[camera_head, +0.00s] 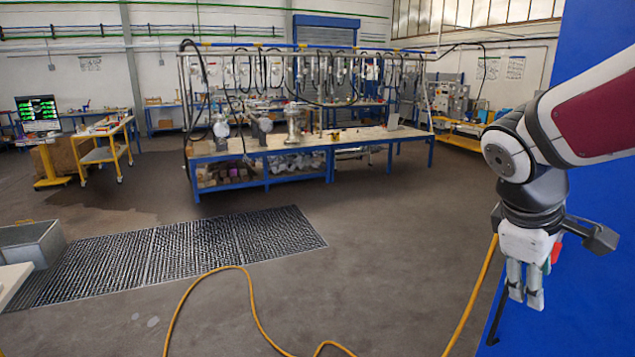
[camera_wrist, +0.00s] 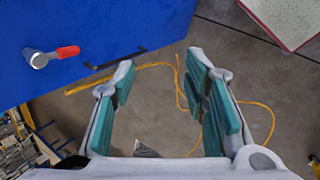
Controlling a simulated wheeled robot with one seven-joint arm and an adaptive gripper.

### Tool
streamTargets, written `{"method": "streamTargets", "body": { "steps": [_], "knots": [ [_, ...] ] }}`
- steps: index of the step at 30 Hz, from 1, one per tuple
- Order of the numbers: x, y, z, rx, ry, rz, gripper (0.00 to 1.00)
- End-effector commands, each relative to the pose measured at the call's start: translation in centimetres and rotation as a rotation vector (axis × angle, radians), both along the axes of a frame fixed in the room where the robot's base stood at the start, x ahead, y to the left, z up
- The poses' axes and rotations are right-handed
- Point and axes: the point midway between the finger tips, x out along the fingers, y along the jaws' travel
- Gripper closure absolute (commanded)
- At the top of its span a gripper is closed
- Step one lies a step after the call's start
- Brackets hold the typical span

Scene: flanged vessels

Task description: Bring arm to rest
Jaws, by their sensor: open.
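My gripper (camera_head: 525,293) hangs from my arm at the right side of the head view, fingers pointing down, in front of a blue panel (camera_head: 590,290). In the wrist view my gripper (camera_wrist: 162,85) shows two teal-padded fingers spread apart. Nothing is between them but floor and a yellow hose (camera_wrist: 155,66) lying below. My arm is bent at the joint just above the gripper, with the upper link reaching in from the right edge of the head view.
A red-handled lever (camera_wrist: 55,55) sits on the blue surface. A blue workbench (camera_head: 300,150) with flanged vessels stands farther back. A floor grate (camera_head: 190,252) and grey bin (camera_head: 32,243) are at left. The yellow hose (camera_head: 250,305) crosses open floor.

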Motion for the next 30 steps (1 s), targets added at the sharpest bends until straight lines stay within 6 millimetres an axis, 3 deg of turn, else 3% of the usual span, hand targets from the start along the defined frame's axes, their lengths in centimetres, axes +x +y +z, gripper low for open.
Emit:
{"method": "streamTargets", "body": {
  "steps": [9,15,21,30],
  "knots": [
    [-8.1,7.9,1.6,0.391,-0.286,-0.297,0.59],
    [-11.3,11.5,1.8,0.571,-0.388,-0.431,0.59],
    [-12.4,12.8,1.7,0.638,-0.420,-0.481,0.59],
    [-12.4,12.9,1.7,0.640,-0.420,-0.483,0.59]
  ]
}}
